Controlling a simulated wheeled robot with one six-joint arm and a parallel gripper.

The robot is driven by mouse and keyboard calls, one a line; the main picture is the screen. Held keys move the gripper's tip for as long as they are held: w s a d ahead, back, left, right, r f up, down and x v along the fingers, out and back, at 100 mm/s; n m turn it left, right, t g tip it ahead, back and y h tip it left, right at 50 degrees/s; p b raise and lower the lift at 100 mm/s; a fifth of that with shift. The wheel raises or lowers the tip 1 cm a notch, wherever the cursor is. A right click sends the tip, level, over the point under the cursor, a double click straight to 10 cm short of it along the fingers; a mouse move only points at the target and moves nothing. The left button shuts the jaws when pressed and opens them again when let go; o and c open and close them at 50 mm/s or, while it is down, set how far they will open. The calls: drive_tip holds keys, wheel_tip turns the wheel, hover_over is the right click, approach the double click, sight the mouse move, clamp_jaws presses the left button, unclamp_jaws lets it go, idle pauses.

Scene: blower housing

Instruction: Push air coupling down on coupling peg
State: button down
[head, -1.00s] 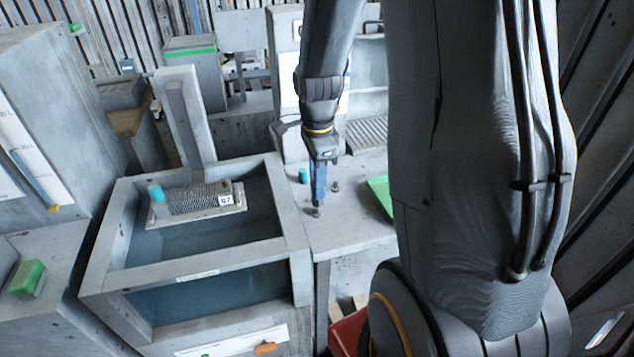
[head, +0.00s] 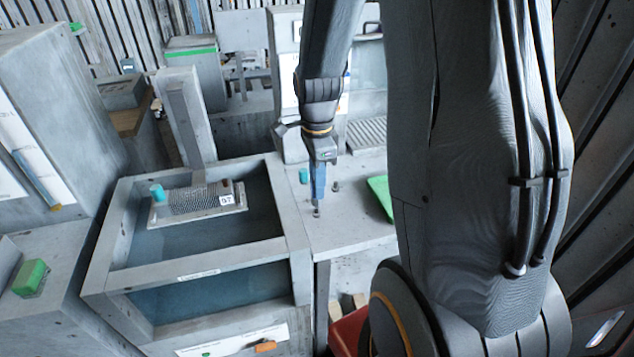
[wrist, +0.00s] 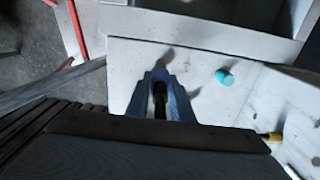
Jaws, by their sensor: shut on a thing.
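My gripper (head: 318,200) points straight down over the grey bench top, with its blue fingers shut on a dark, narrow piece, which I take to be the air coupling (wrist: 160,100). It shows between the fingers (wrist: 160,85) in the wrist view. A small grey peg (head: 316,213) stands on the bench right at the fingertips in the head view. Its top shows just past the fingertips in the wrist view (wrist: 160,64). Whether the coupling touches the peg or sits fully on it is hidden by the fingers.
A second short peg (head: 336,186) and a teal cap (head: 303,176) stand close by on the bench; the cap also shows in the wrist view (wrist: 224,77). A green tray (head: 380,196) lies at the right. A walled tank (head: 293,232) with a finned part (head: 200,200) stands left.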

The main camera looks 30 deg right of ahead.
drive_tip(key=shift+f, duration=0.15)
idle(0.5)
drive_tip(key=shift+f, duration=0.5)
drive_tip(key=shift+f+b, duration=0.25)
drive_tip(key=shift+b, duration=0.05)
drive_tip(key=shift+f, duration=0.3)
drive_tip(key=shift+f, duration=0.35)
idle(1.2)
drive_tip(key=c, duration=1.5)
unclamp_jaws()
drive_tip(key=shift+o, duration=0.2)
drive_tip(key=shift+r, duration=0.1)
drive_tip(key=shift+r+b, duration=0.9)
drive_tip(key=shift+r, duration=2.9)
